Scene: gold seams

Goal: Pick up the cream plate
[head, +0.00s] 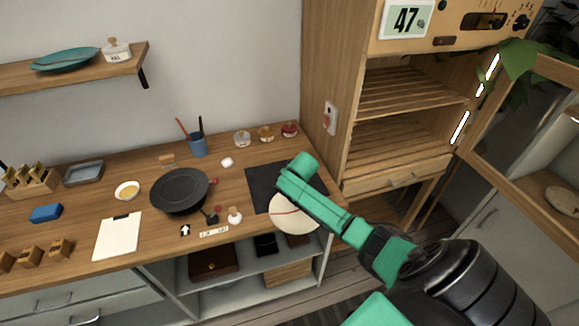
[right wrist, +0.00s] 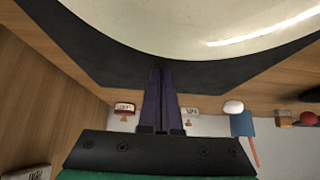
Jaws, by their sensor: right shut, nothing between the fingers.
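The cream plate (head: 287,222) lies at the right end of the wooden counter, partly on a dark square mat (head: 262,184). A thin reddish line crosses it, and my right arm covers part of it. The plate (right wrist: 190,28) also fills the top of the right wrist view. My right gripper (right wrist: 159,75) is shut and empty, its fingertips near the plate's rim. I cannot tell whether they touch it. In the head view my green right wrist covers the fingers. My left gripper is not in view.
A dark pan (head: 180,190) and a small white bottle (head: 235,215) stand left of the mat. Several small jars (head: 266,134) line the back. A wooden cabinet (head: 333,60) rises at the right. A clipboard (head: 117,237) lies further left.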

